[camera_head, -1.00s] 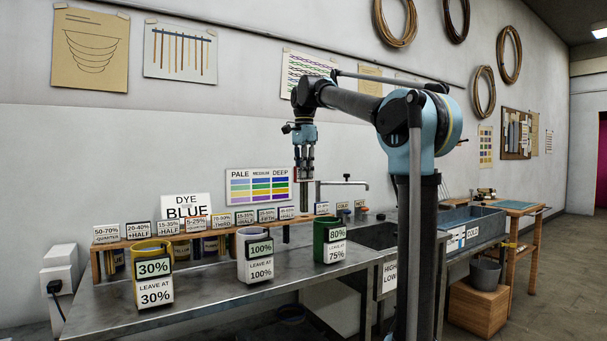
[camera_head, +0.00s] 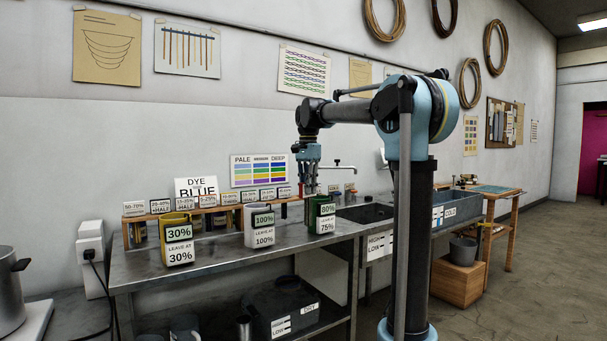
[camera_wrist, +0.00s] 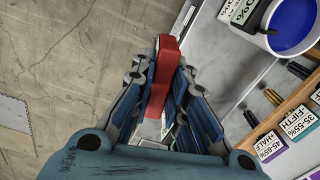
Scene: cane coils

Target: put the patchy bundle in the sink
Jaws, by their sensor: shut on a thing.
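My gripper (camera_head: 309,186) points down above the metal bench, close to the green pot. In the wrist view my gripper (camera_wrist: 163,68) is shut on a long red piece (camera_wrist: 161,82) that lies between its fingers. Whether this red piece is part of a bundle, or patchy, I cannot tell. No patchy bundle shows clearly elsewhere. The sink (camera_head: 378,211) is a dark basin set in the bench to the right of the green pot, under a tap (camera_head: 338,164), and partly hidden by my arm.
A yellow pot (camera_head: 176,230), a white pot (camera_head: 257,212) and a green pot (camera_head: 321,200), each labelled, stand along the bench (camera_head: 225,255). Behind them runs a wooden rack (camera_head: 131,219) with label cards. A trough (camera_head: 455,208) stands beyond my arm, with a wooden crate (camera_head: 457,282) below.

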